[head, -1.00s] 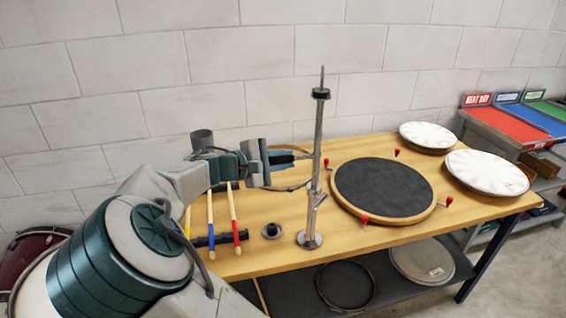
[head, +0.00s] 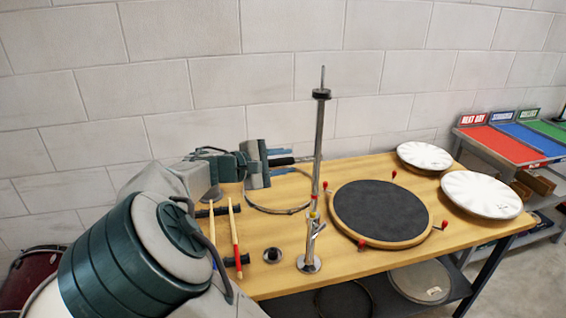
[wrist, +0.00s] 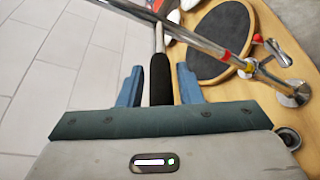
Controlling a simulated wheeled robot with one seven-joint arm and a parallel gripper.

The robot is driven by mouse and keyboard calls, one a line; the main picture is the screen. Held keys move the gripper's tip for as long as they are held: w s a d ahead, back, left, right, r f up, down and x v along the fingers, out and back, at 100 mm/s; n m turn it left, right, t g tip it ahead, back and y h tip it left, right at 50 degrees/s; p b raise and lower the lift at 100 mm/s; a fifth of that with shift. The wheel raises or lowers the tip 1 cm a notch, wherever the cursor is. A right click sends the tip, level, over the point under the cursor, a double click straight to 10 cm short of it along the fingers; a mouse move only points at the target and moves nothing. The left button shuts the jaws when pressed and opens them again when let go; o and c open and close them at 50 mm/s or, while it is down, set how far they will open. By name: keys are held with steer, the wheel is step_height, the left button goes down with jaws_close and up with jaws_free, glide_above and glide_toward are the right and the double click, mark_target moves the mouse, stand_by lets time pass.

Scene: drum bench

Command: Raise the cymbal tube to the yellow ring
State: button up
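The cymbal tube (head: 318,150) stands upright in its stand, whose round base (head: 309,263) rests on the bench. A red band (head: 315,197) shows low on the tube, and the yellow ring (head: 314,213) shows below it, just above the clamp. The wrist view also shows the red band (wrist: 228,55) and the yellow ring (wrist: 250,66). My gripper (head: 282,161) is left of the tube, its blue fingers (wrist: 160,68) on either side of the tube's black side grip (wrist: 160,85).
A round dark practice pad (head: 380,212) with red-knobbed clamps lies right of the stand. White discs (head: 482,193) sit farther right. Drumsticks (head: 235,235) and a small black cup (head: 272,255) lie left of the base. A hoop (head: 265,207) lies below my gripper. The wall is behind.

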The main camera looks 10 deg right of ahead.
steer(key=shift+o, duration=0.2)
steer(key=shift+a, duration=0.1)
steer(key=shift+s+a, duration=0.1)
steer(key=shift+a, duration=0.15)
steer(key=b+v, duration=0.2)
steer(key=v, duration=1.1)
